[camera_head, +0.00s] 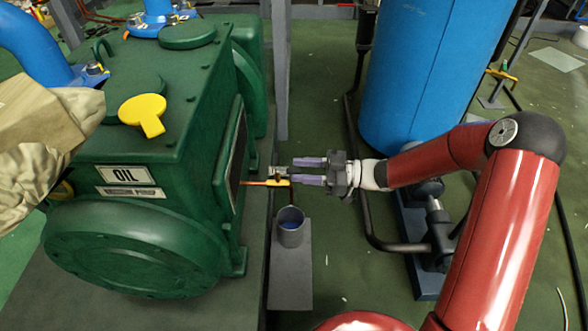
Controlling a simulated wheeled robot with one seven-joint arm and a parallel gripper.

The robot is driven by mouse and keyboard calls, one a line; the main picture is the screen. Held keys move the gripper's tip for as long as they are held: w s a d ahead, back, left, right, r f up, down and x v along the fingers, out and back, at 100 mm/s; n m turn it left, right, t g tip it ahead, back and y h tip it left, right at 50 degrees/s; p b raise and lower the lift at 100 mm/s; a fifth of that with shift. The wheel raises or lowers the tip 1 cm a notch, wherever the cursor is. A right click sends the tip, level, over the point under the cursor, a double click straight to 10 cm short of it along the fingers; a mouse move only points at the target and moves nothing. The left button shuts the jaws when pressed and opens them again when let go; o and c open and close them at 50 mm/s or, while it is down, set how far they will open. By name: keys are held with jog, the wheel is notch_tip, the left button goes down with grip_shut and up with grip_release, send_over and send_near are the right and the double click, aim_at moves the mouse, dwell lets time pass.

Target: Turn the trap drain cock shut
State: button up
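A small drain cock with an orange-yellow lever (266,183) sits low beside the right side of the green pump housing. The lever lies roughly level across the picture, and a small metal body shows just above its right end. My gripper (295,171) reaches in from the right with two purple fingers spread apart, one above the other in the picture. The fingertips are close to the cock's right end. I cannot tell whether they touch it, and nothing shows clearly held between them.
The green pump (140,190) with an OIL label and yellow cap fills the left. A grey cup (290,234) with blue inside stands below the cock on a grey plate (291,285). A blue tank (425,70) stands behind my arm. A dark pipe runs along the floor.

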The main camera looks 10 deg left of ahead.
aim_at(288, 171)
jog(key=shift+s+a, duration=0.2)
jog(key=shift+a, duration=1.05)
grip_shut()
